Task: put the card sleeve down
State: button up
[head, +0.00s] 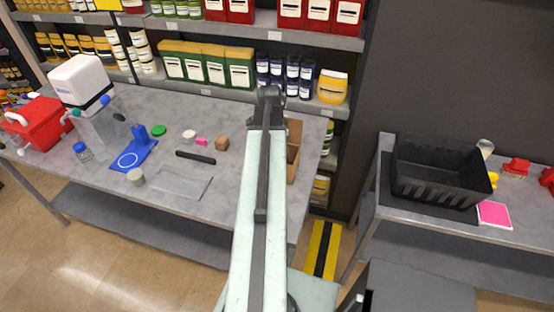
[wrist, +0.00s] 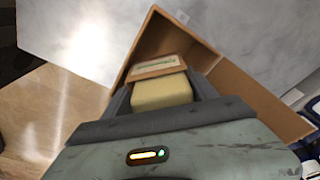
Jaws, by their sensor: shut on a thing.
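My gripper (wrist: 163,92) has its dark fingers closed on the sides of a cream-yellow block. A brown card piece with a pale printed label, which looks like the card sleeve (wrist: 157,68), is at the block's far end; I cannot tell how far it wraps around it. Both are over or inside the open end of a brown cardboard box (wrist: 262,103). The box also shows in the head view (head: 294,142), partly behind my arm. My gripper and the sleeve are hidden by my arm there. Contact between sleeve and box is unclear.
The grey workbench (head: 225,108) holds a red crate (head: 45,123), a blue stand (head: 140,148), a black bar (head: 196,157) and a brown block (head: 222,143). Shelves of jars (head: 205,66) rise behind it. A black crate (head: 435,173) stands on the right table.

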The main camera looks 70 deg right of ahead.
jog(key=shift+f+b, duration=0.75)
jog(key=shift+f, duration=0.7)
jog(key=shift+f, duration=0.1)
jog(key=o, duration=1.2)
jog(key=r+p, duration=0.9)
jog(key=w+a+r+p, duration=0.1)
jog(key=r+p, duration=0.3)
jog(key=shift+r, duration=0.25)
jog(key=shift+f, duration=0.1)
jog(key=shift+a, duration=0.1)
